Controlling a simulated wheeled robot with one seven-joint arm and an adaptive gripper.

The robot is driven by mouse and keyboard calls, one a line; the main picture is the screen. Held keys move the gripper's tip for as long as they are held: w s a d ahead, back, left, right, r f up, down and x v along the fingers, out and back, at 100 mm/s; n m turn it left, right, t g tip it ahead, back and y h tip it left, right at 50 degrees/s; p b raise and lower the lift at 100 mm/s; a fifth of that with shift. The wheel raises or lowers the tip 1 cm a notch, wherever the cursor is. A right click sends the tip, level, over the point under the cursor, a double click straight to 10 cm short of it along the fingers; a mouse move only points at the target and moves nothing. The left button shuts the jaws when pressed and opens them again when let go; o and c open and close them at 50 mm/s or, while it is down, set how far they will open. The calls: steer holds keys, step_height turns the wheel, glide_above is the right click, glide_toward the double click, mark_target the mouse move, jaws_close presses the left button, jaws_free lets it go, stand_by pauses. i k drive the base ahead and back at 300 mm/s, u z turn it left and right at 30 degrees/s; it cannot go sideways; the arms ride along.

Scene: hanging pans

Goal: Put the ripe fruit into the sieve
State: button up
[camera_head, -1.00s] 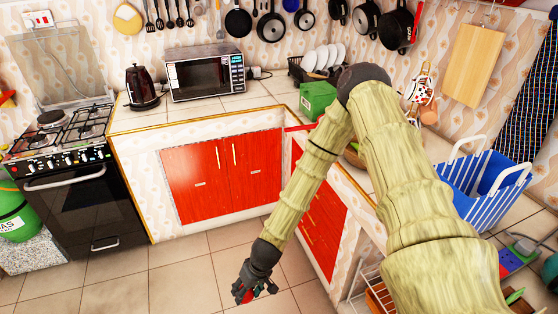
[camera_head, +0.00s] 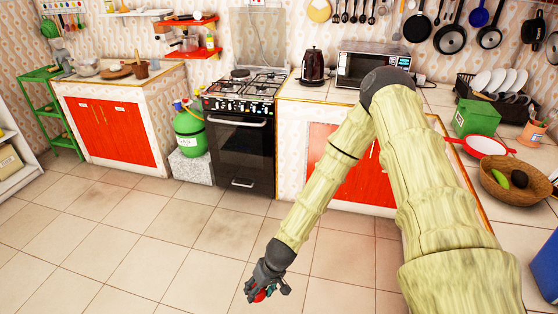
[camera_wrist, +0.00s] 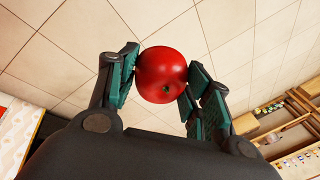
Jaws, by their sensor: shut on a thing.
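My gripper (camera_head: 264,288) hangs low over the tiled floor at the end of my arm. Only a small red part of the fruit (camera_head: 260,296) shows in the head view. The sieve (camera_head: 485,145), pale inside with a red rim and handle, sits on the right counter, well apart from my gripper. A wooden bowl (camera_head: 498,190) nearer on that counter holds a green fruit (camera_head: 501,178) and a dark oval one (camera_head: 519,179).
A green box (camera_head: 477,117) and a dish rack with plates (camera_head: 495,80) stand behind the sieve. The stove (camera_head: 240,135), a green gas bottle (camera_head: 190,130) and a far-left red-doored counter (camera_head: 107,128) line the back. The floor at left is clear.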

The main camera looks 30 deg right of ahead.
mark_target(473, 156)
steer(key=u, duration=0.05)
steer(key=i, duration=1.6)
steer(key=z, duration=0.3)
steer(key=i, duration=1.65)
steer(key=z, duration=1.2)
steer(key=i, duration=0.75)
steer(key=z, duration=0.85)
